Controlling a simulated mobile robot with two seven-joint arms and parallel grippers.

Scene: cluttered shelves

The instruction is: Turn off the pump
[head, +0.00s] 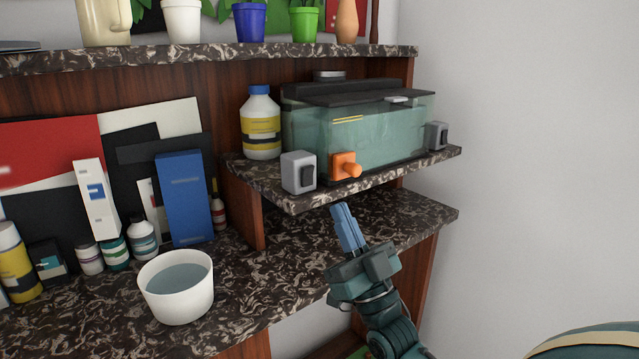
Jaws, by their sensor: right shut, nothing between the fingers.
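A glass tank (365,130) with a dark lid stands on the small raised shelf at the right. On the shelf's front edge sits a grey box with a dark rocker switch (299,172). Right of it, an orange box with a round knob (345,166) is at the tank's front. A second grey switch box (437,135) is at the tank's right end. I cannot tell which of these works the pump. My right gripper (342,210) is shut and empty, pointing up just below and in front of the shelf edge, apart from the switches. My left gripper is not in view.
A white bottle with a yellow label (261,124) stands left of the tank. A white bowl of water (176,287) is on the lower counter (250,300), with several bottles and boxes at left. Pots line the upper shelf (220,54). Free room is right of the shelf.

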